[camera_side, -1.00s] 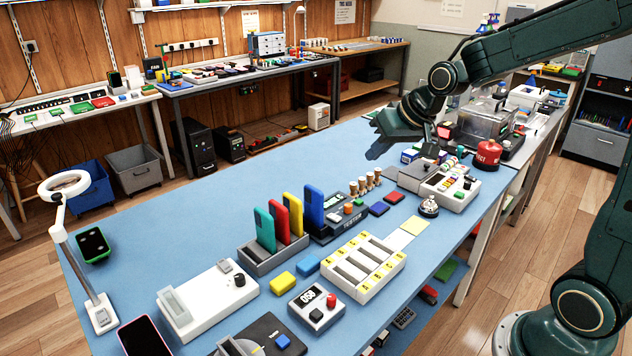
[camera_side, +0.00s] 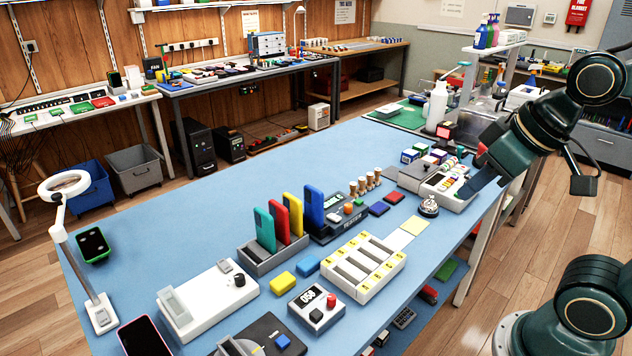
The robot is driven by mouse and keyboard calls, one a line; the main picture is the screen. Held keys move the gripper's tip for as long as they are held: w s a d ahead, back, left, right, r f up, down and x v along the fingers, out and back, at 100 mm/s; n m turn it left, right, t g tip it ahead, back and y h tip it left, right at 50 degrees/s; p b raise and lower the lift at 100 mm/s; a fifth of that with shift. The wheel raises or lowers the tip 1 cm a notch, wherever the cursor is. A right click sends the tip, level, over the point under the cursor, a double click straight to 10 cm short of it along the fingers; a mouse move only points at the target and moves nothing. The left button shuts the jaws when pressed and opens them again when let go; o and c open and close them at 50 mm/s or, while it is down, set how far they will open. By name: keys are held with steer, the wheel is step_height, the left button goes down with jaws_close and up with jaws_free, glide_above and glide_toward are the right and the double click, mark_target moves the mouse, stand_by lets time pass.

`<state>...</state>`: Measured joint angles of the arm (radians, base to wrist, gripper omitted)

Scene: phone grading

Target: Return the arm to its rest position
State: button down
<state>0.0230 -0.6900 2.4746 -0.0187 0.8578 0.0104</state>
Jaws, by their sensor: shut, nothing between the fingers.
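My arm is folded back at the right of the side view, its upper part coming in from the right edge. My gripper (camera_side: 474,186) points down and left over the right end of the blue bench (camera_side: 190,215), in front of the white keypad box (camera_side: 446,196). It is shut with nothing in it. It hides part of the keypad box and of the things behind it. I cannot tell its exact height above the bench.
The bench's far left middle is bare.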

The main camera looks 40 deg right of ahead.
steer(key=shift+s+f, duration=0.15)
steer(key=shift+s, duration=0.8)
